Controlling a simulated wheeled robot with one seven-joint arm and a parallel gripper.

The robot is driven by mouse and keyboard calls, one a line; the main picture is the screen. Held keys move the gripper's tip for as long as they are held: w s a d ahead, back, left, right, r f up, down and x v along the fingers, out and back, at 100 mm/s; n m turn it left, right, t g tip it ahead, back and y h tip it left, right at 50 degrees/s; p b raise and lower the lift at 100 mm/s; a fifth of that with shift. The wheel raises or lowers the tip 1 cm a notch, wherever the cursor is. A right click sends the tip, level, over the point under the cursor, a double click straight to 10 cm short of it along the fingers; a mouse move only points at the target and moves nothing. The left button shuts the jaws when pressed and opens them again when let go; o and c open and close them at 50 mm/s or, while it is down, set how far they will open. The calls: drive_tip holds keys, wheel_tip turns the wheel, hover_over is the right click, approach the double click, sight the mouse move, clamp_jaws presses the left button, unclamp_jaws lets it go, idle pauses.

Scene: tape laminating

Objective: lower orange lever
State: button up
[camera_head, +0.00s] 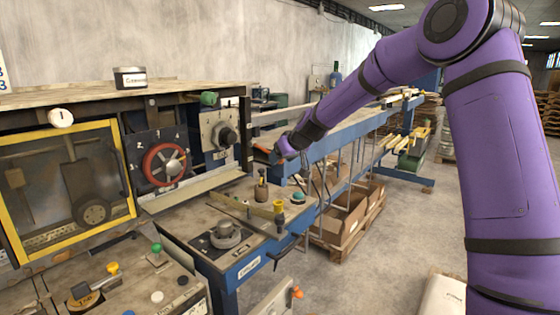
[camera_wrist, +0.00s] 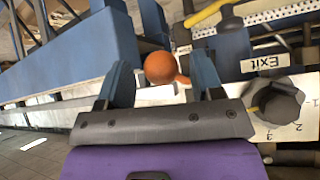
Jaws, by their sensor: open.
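The orange lever's round knob (camera_wrist: 160,67) shows in the wrist view, with a short orange part at its lower right. My gripper (camera_wrist: 161,78) is open, with one dark blue finger on each side of the knob. I cannot tell whether either finger touches it. In the head view my gripper (camera_head: 283,149) is at the end of the purple arm, by the blue bench behind the main machine. A bit of orange (camera_head: 263,150) shows just left of it. The lever's base is mostly hidden.
A blue beam (camera_wrist: 75,55) is at left. In the head view, boxes on a pallet (camera_head: 350,215) stand below the bench.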

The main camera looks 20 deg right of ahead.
drive_tip(key=v, duration=0.9)
drive_tip(key=s+r+m+g+h, duration=0.1)
drive_tip(key=s+r+h, duration=0.15)
drive_tip(key=s, duration=1.45)
drive_tip(key=s+r+m+g+h, duration=0.1)
drive_tip(key=s+r, duration=0.2)
drive_tip(key=s, duration=1.4)
drive_tip(key=s+d+f+m+g, duration=0.1)
drive_tip(key=s+d+f, duration=0.1)
drive_tip(key=s, duration=0.8)
drive_tip(key=shift+s+f+m, duration=0.3)
drive_tip(key=shift+s+m, duration=0.1)
drive_tip(key=shift+d, duration=0.15)
